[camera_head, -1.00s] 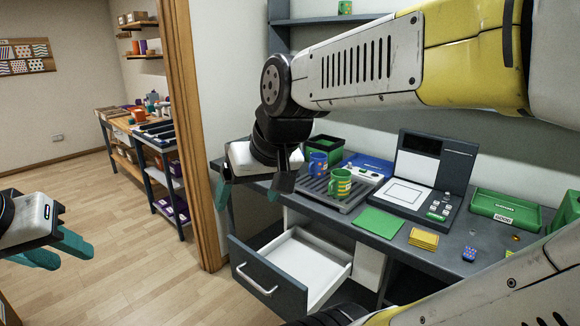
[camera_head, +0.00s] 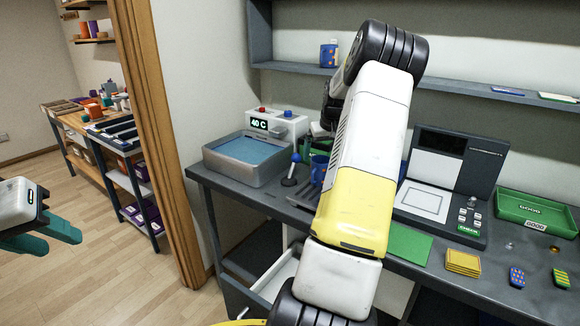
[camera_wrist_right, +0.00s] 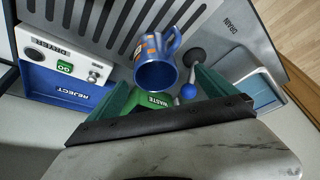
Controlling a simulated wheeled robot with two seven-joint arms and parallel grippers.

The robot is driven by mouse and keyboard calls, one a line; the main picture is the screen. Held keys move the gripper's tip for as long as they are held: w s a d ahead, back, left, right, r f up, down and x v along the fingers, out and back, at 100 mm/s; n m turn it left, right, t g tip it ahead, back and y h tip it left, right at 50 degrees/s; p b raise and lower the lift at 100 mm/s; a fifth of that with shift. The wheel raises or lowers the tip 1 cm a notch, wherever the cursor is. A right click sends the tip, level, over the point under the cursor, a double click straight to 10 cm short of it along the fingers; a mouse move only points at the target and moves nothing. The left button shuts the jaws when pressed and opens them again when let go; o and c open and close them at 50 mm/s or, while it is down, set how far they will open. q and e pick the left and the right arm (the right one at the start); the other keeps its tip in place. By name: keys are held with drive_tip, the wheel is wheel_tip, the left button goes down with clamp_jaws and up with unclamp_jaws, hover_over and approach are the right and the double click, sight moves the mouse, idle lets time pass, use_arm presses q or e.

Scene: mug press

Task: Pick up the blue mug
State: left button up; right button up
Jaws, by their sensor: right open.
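The blue mug with orange patches (camera_wrist_right: 155,73) stands on the grey slotted rack (camera_wrist_right: 101,25) in the right wrist view, its open rim towards the camera. In the head view only part of the blue mug (camera_head: 318,171) shows, left of my right arm. My right gripper (camera_wrist_right: 164,82) is open, with the mug just beyond and between its green fingertips; I see no grip on it. My left gripper (camera_head: 52,236) is open and empty at the far left, away from the counter.
A grey water basin (camera_head: 240,158) and a lever with a blue knob (camera_head: 294,160) stand left of the rack. The lever's blue knob (camera_wrist_right: 188,91) is close to the right finger. An open drawer (camera_head: 277,277) sticks out below.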

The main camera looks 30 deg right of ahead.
sight(319, 173)
drive_tip(key=x, duration=0.5)
drive_tip(key=d+x, duration=0.1)
drive_tip(key=x, duration=0.2)
drive_tip(key=shift+f, duration=0.1)
drive_tip(key=c, duration=1.9)
